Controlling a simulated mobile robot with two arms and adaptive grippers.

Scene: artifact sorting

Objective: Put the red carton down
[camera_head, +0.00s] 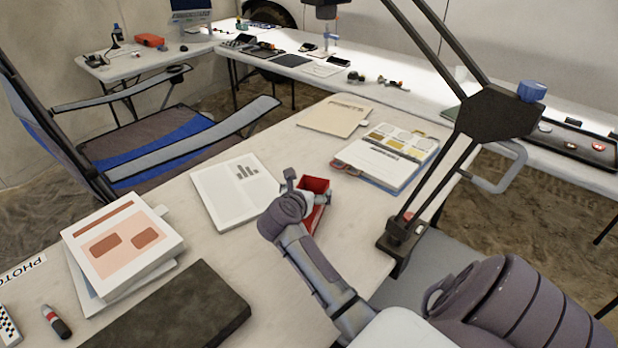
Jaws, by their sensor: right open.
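The red carton (317,184) is an open-topped red box near the middle of the near table (265,260). It looks upright and appears to stand on the tabletop, but its base is partly hidden by my right arm. My right gripper (306,186) is at the carton, over its left and near side. Its jaws are open, with one finger showing at the carton's left edge. Whether a finger touches the carton cannot be told. My left gripper is not in view.
A white document (228,190) lies left of the carton, and a folder (336,117) and a binder (402,152) lie behind it. A dark slab (170,310) and stacked papers (122,245) are at the left. A black lamp frame (500,112) rises on the right.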

